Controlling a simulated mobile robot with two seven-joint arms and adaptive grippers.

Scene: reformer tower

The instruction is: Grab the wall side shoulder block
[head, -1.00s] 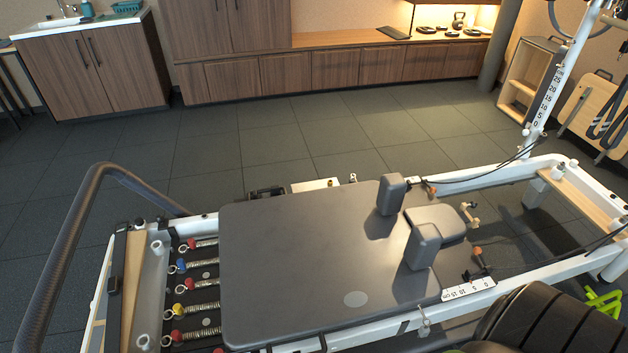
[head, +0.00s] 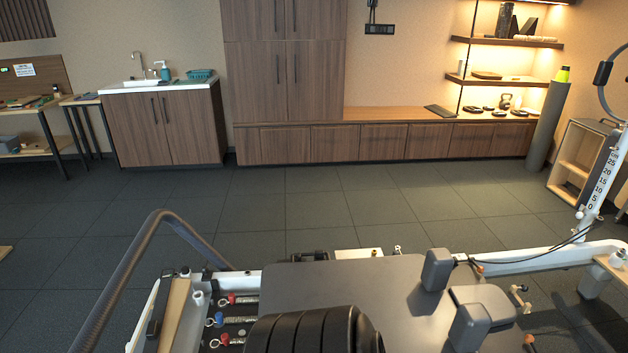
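The wall side shoulder block (head: 437,268) is a grey padded upright block on the far edge of the reformer's grey carriage (head: 340,285), nearer the cabinet wall. The other shoulder block (head: 480,318) stands closer to me and to the right on the same carriage. A black ribbed part of my own arm covers the near middle of the carriage at the bottom edge. It is apart from the wall side block in the picture. Neither gripper's fingers show.
The white reformer frame (head: 540,258) runs right to a tower post (head: 597,185). A curved dark bar (head: 125,265) rises at the left, beside coloured springs (head: 235,300). Open dark floor (head: 300,210) lies between the reformer and the wooden cabinets (head: 380,142).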

